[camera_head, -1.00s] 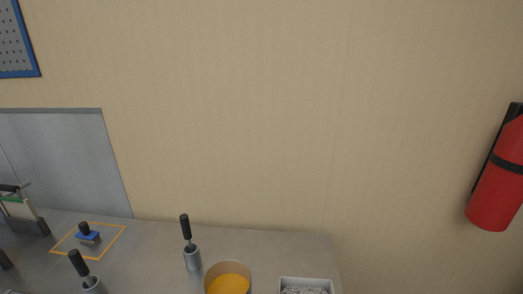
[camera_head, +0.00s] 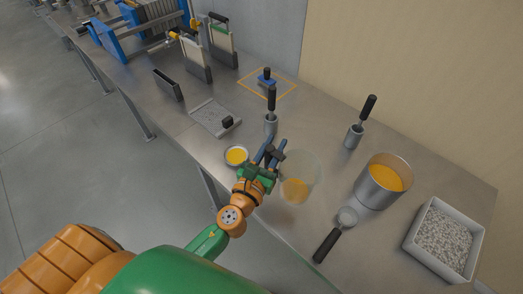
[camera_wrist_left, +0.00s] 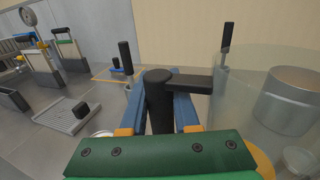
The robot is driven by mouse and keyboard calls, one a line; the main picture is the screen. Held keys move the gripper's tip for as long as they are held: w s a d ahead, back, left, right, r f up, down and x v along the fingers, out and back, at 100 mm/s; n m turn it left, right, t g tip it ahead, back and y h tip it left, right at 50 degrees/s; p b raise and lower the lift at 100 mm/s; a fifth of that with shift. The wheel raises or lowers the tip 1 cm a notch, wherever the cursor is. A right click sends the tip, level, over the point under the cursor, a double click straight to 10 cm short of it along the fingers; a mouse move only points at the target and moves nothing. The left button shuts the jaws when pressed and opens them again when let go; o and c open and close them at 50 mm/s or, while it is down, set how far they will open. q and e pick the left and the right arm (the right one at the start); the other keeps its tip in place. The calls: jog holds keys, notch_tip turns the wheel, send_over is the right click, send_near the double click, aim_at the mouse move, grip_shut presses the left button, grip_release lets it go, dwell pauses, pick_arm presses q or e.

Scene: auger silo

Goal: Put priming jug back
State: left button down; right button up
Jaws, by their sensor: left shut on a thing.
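The priming jug (camera_head: 302,168) is a clear, see-through vessel with some orange liquid low in it, over the front part of the steel bench (camera_head: 325,135). In the left wrist view the clear jug wall (camera_wrist_left: 235,95) is at the right, joined by a dark bar to an upright black handle (camera_wrist_left: 158,100). My left gripper (camera_head: 268,158) is shut on this handle, with its blue fingers on both sides of it. The jug looks upright; I cannot tell whether its base touches the bench. My right gripper is out of view.
A metal pot of orange liquid (camera_head: 378,185), a tray of grey granules (camera_head: 445,240) and a black-handled scoop (camera_head: 330,240) are to the right. A small orange-filled dish (camera_head: 236,155) is left of my gripper. A blue-based tool (camera_head: 266,79) sits inside an orange outline.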

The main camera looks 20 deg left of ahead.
pick_arm(q)
jog(key=w+a+f+b, duration=0.1)
jog(key=w+f+b, duration=0.1)
jog(key=f+b, duration=0.1)
jog(key=w+a+f+b, duration=0.1)
jog(key=w+f+b, duration=0.1)
jog(key=f+b, duration=0.1)
jog(key=w+a+f+b, duration=0.2)
jog(key=f+b, duration=0.1)
jog(key=f, duration=0.2)
jog(key=shift+w, duration=0.15)
jog(key=shift+r, duration=0.4)
jog(key=shift+f, duration=0.2)
jog(key=c, duration=0.7)
grip_release()
jog(key=shift+r, duration=0.1)
jog(key=shift+c, duration=0.2)
jog(key=shift+o, duration=0.4)
jog(key=shift+r, duration=0.1)
